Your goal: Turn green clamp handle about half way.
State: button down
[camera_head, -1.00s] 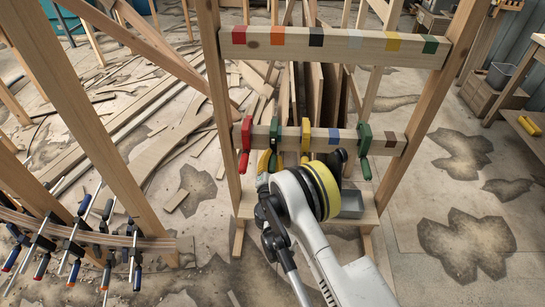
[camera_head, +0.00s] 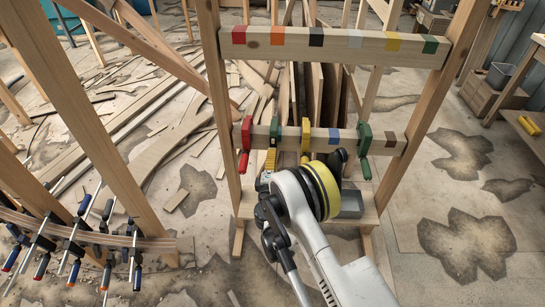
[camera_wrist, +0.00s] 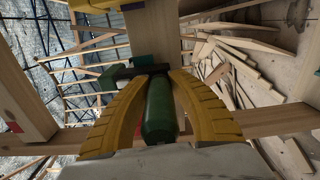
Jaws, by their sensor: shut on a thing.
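The green clamp (camera_head: 275,131) is on the lower wooden rail (camera_head: 293,135), between a red clamp and a yellow one. Its green handle (camera_wrist: 159,112) shows in the wrist view between the two yellow fingers of my gripper (camera_wrist: 158,78). My gripper is shut on this handle. In the head view my gripper (camera_head: 267,163) is just below the clamp. The handle is mostly hidden there by the fingers and my arm. A second green clamp (camera_head: 365,138) hangs further right on the rail, with my gripper well apart from it.
The red clamp (camera_head: 246,134) is close on the left and the yellow clamp (camera_head: 306,136) close on the right. The upper rail (camera_head: 335,45) has coloured patches. A grey bin (camera_head: 351,204) sits on the low shelf. Several blue-handled clamps hold a curved strip (camera_head: 150,243) at lower left.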

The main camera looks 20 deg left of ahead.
aim_at(273, 132)
jog(key=shift+m, duration=0.3)
jog(key=c, duration=1.2)
grip_release()
jog(key=o, duration=0.5)
notch_tip(273, 132, up, 9)
jog(key=shift+w+a+f, duration=0.1)
jog(key=shift+w+f, duration=0.05)
jog(key=shift+f, duration=0.05)
jog(key=shift+o, duration=0.8)
jog(key=shift+w+a+r, duration=0.15)
jog(key=shift+w+r, duration=0.05)
jog(key=shift+r, duration=0.35)
jog(key=shift+f, duration=0.2)
